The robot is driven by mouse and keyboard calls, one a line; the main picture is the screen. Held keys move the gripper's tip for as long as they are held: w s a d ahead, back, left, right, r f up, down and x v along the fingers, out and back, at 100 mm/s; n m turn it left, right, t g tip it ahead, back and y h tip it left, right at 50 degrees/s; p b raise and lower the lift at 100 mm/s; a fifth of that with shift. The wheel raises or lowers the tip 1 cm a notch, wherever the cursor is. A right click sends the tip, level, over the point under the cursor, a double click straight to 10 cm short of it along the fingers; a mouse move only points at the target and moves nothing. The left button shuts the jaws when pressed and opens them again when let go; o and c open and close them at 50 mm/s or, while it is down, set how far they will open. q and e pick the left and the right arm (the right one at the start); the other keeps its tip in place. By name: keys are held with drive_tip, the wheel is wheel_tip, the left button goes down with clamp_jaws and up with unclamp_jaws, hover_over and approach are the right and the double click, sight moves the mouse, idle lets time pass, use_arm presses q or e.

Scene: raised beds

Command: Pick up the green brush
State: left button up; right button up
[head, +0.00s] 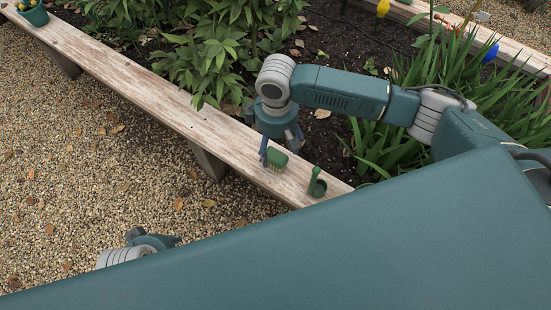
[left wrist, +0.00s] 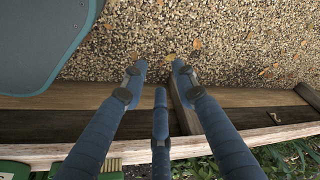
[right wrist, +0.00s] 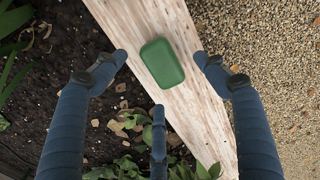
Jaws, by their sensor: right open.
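In the right wrist view the brush (right wrist: 162,63) is a rounded green block between and ahead of the fingers. My right gripper (head: 281,148) is open just above the brush, one finger on each side, not closed on it. A green brush with pale bristles (left wrist: 111,163) also shows at the lower left of the left wrist view. My left gripper (left wrist: 158,72) is open and empty, over the gravel side of the plank; the head view shows only part of it.
A green pot (head: 34,13) sits at the plank's far left end. Leafy plants (head: 215,45) and dark soil lie behind; gravel (head: 90,180) is open in front.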

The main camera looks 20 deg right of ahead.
sight(278, 153)
drive_tip(key=f+b, duration=0.1)
drive_tip(key=f, duration=0.1)
drive_tip(key=f+b, duration=0.1)
drive_tip(key=f, duration=0.1)
drive_tip(key=shift+d+f, duration=0.2)
drive_tip(key=shift+f, duration=0.05)
use_arm(q)
drive_tip(key=v, duration=0.4)
drive_tip(key=shift+a+r, duration=0.1)
drive_tip(key=shift+r, duration=0.3)
use_arm(e)
drive_tip(key=shift+f, duration=0.45)
drive_tip(key=c, duration=1.3)
drive_tip(key=shift+r, duration=0.1)
